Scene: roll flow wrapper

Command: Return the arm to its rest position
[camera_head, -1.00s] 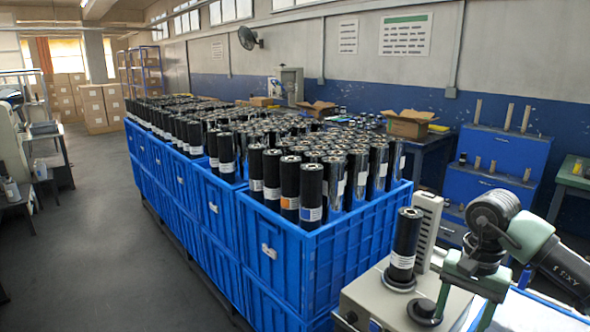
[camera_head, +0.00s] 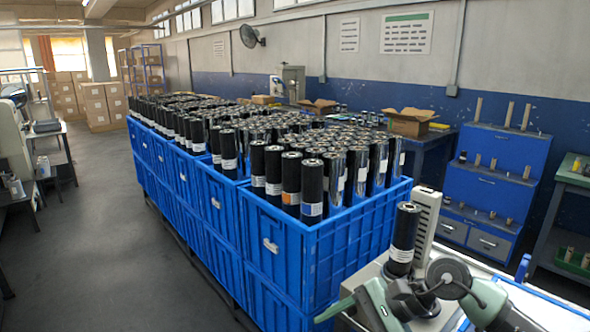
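My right arm comes in from the lower right. Its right gripper (camera_head: 354,312) is low in front of the grey-white machine (camera_head: 372,272), near the corner of the blue crates. Its pale green fingers look spread apart, with nothing seen between them. A black roll with a white label (camera_head: 404,234) stands upright on the machine, behind my wrist. Its lower end is partly hidden by the arm. My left gripper is not in view.
Blue crates (camera_head: 285,262) full of upright black rolls fill the middle. A blue stepped rack (camera_head: 505,160) stands at the right wall, and a table with an open carton (camera_head: 408,123) is behind the crates. The grey floor at left is clear.

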